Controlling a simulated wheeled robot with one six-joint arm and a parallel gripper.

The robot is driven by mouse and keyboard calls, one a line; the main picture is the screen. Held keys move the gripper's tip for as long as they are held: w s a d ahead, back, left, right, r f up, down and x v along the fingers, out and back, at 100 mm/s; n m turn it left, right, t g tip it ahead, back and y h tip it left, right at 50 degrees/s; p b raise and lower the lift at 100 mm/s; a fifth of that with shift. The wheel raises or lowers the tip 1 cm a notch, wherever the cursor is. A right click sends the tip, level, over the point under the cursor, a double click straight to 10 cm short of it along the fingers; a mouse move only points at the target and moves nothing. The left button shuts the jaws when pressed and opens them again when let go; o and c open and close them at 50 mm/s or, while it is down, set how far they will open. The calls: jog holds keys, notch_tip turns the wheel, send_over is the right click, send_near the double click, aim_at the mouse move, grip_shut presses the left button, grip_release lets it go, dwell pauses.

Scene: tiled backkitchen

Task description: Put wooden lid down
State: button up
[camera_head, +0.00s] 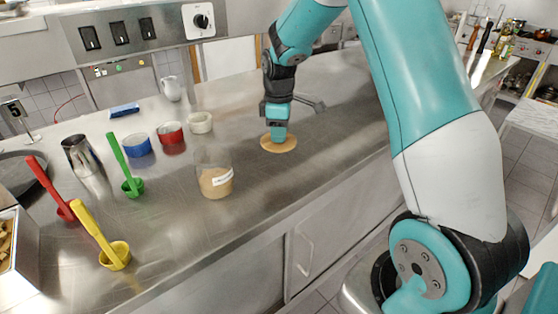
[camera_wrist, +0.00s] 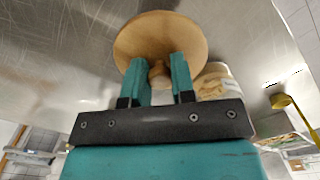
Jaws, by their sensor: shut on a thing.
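The wooden lid (camera_head: 288,145) is a round, light-brown disc with a knob. It is low over the metal counter, to the right of the glass jar; I cannot tell whether it touches the surface. My gripper (camera_head: 279,135) points down and is shut on the lid's knob. In the wrist view the lid (camera_wrist: 160,35) fills the upper middle, and the two teal fingers of my gripper (camera_wrist: 160,80) are on either side of the knob. The glass jar (camera_head: 215,182) with a white label and tan contents stands open on the counter; it also shows in the wrist view (camera_wrist: 216,82).
Red (camera_head: 171,133), blue (camera_head: 137,146) and cream (camera_head: 199,123) tubs stand behind the jar. Green (camera_head: 131,186), yellow (camera_head: 115,256) and red scoops (camera_head: 66,210) and a metal cup (camera_head: 82,157) are to the left. The counter (camera_head: 335,122) right of the lid is clear.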

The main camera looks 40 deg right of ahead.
aim_at(279, 172)
notch_tip(279, 172, down, 10)
jog(key=shift+r+p, duration=0.1)
jog(key=shift+p, duration=0.5)
jog(key=shift+f, duration=0.2)
jog(key=o, duration=0.9)
jog(key=shift+r, duration=0.1)
jog(key=shift+r, duration=0.1)
